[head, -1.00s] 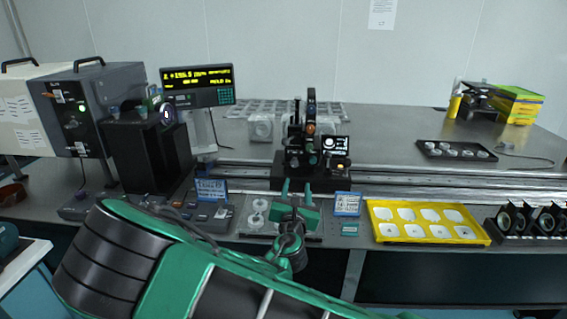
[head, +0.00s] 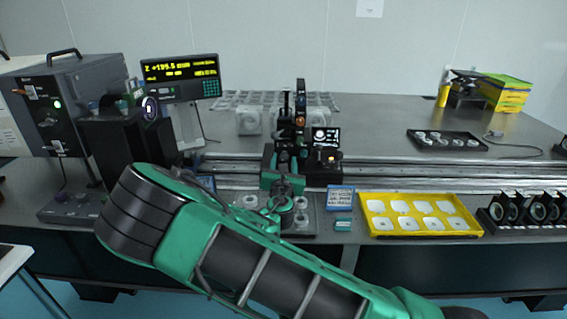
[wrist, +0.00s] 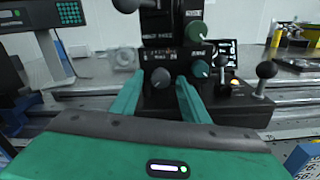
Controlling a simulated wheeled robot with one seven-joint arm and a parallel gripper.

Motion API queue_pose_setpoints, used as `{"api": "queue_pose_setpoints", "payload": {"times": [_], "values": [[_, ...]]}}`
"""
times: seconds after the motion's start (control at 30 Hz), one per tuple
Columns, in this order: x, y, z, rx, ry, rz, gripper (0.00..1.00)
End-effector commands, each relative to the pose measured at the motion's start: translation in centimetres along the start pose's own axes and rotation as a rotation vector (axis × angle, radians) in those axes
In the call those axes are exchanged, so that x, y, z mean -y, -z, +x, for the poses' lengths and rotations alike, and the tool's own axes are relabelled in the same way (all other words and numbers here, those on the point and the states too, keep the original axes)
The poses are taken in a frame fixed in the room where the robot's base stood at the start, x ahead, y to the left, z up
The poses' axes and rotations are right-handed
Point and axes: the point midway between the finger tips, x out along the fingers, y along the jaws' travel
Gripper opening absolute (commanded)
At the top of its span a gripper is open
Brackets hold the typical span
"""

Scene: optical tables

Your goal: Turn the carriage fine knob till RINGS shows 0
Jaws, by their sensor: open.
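The black carriage unit (head: 322,172) stands on the rail, and it fills the middle of the wrist view (wrist: 160,100). Its front shows a dark grey knob (wrist: 161,77), a grey-teal knob (wrist: 201,69) to the right and a larger green knob (wrist: 196,31) above. Their labels are too small to read, so I cannot tell which is the carriage fine knob. My gripper (wrist: 158,78) is open, its fingers on either side of the dark grey knob, with no clear contact. A small screen (head: 325,137) is on the carriage; any RINGS number is unreadable.
A ball-topped lever (wrist: 265,70) rises right of the knobs. A yellow tray (head: 372,228) and blue sign (head: 340,198) lie right of my arm. A display (head: 180,72) with yellow digits stands at the back left. Metal rails (head: 420,178) run across the table.

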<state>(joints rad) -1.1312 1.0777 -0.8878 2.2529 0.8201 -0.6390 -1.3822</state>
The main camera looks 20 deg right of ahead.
Motion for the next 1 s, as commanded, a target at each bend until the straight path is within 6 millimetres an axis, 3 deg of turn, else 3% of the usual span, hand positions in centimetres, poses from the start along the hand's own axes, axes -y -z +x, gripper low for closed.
{"api": "queue_pose_setpoints", "payload": {"times": [0.37, 0.53, 0.57, 1.0], "values": [[0.02, -0.03, 0.6, 0.001, 0.0, -0.001, 0.42], [0.03, -0.02, 0.58, 0.0, 0.0, -0.001, 0.03], [0.03, -0.02, 0.58, 0.0, 0.0, -0.001, 0.0], [0.05, -0.02, 0.58, 0.0, 0.001, 0.088, 0.01]]}}
